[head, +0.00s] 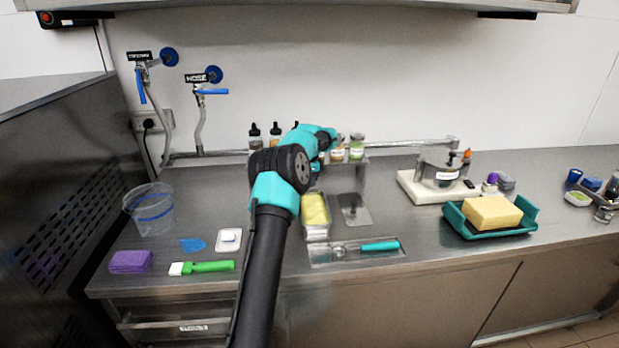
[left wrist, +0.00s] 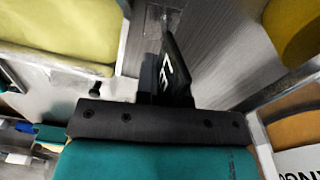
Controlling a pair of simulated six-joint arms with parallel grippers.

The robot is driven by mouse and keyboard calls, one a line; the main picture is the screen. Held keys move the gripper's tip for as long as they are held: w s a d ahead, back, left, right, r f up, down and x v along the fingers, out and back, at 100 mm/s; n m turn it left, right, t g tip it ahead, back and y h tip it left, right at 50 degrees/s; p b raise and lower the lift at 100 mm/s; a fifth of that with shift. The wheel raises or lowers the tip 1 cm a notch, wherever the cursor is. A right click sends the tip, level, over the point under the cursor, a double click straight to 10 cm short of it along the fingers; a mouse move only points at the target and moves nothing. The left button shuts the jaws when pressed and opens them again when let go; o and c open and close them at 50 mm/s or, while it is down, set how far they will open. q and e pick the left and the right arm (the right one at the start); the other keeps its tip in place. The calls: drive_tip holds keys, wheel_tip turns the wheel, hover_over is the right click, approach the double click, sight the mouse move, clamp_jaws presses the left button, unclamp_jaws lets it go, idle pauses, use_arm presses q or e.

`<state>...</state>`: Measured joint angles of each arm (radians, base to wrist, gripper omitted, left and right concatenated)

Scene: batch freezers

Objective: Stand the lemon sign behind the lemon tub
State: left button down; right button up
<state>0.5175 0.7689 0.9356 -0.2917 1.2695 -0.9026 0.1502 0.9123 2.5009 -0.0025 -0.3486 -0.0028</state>
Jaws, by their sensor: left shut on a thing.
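The lemon tub (head: 316,232) is a metal pan of yellow ice cream on the counter, just right of my left arm. A yellow-filled pan, likely this tub, fills the upper left of the left wrist view (left wrist: 62,55). My left gripper (head: 319,165) is behind the tub, by the back shelf. It is shut on a small black sign with white lettering (left wrist: 172,72), likely the lemon sign, whose full text is not readable. In the head view my arm and gripper hide the sign. My right gripper is not in view.
Jars (head: 356,147) and dark bottles (head: 275,134) stand along the back shelf near my gripper. A grey plate (head: 363,219) lies right of the tub. A tray (head: 328,263) with a turquoise-handled scoop lies in front. A sponge (head: 492,212) sits on a teal tray further right.

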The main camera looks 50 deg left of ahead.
use_arm(q)
drive_tip(key=shift+f, duration=0.2)
drive_tip(key=c, duration=0.6)
unclamp_jaws()
drive_tip(key=shift+r, duration=4.5)
